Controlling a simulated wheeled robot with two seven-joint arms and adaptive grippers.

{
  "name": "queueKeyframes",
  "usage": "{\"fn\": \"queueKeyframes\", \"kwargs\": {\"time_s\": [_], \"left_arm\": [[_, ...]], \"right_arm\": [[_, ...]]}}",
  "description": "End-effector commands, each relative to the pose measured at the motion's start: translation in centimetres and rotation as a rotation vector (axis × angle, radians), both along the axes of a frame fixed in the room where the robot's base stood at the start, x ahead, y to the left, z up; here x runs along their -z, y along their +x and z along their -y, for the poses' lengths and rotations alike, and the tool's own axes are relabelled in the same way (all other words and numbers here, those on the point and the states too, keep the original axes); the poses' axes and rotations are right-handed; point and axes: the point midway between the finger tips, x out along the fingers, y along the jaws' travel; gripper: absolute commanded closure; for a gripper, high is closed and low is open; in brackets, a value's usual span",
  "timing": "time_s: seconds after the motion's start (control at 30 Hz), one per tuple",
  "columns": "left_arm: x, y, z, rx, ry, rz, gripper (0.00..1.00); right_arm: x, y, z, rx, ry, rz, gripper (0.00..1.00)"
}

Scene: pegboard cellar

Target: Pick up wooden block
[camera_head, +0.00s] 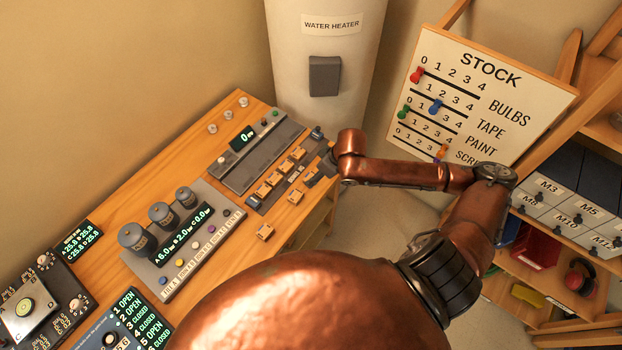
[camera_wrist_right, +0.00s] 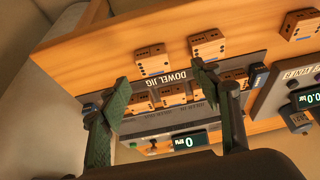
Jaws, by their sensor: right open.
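Several small orange-brown wooden blocks lie on the bench in the head view. Some sit in a row on the grey dowel jig (camera_wrist_right: 170,76). Loose ones lie on the wood in front of it: one near my gripper (camera_head: 310,174), one beside it (camera_head: 295,196) and one farther off (camera_head: 264,232). My right gripper (camera_head: 325,165) is at the bench's right edge by the jig, partly hidden behind my wrist. In the right wrist view its green fingers (camera_wrist_right: 160,73) are open and empty, with a loose block (camera_wrist_right: 151,60) showing between and beyond the tips. My left gripper is out of view.
A grey display unit (camera_head: 255,150) stands behind the jig. A panel with three dark cylinders (camera_head: 162,214) is to the left. The white water heater (camera_head: 325,70) and the stock board (camera_head: 470,95) stand beyond the bench.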

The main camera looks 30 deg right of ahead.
Motion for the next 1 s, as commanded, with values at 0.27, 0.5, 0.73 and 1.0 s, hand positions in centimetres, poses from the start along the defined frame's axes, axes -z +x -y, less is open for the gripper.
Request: {"fn": "queueKeyframes", "kwargs": {"time_s": [0.27, 0.5, 0.73, 1.0], "left_arm": [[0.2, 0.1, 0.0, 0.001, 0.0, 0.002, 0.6], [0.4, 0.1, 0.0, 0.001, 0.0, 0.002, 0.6], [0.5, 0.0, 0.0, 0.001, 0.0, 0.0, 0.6], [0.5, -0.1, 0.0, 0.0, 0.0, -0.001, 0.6]], "right_arm": [[1.5, 1.1, 0.5, 0.017, -0.003, -0.009, 0.42], [4.0, 2.4, 0.2, 0.016, -0.004, -0.007, 0.42], [6.5, 3.4, -0.1, 0.015, -0.004, -0.007, 0.42], [6.7, 3.5, -0.1, 0.014, -0.006, -0.006, 0.43]]}}
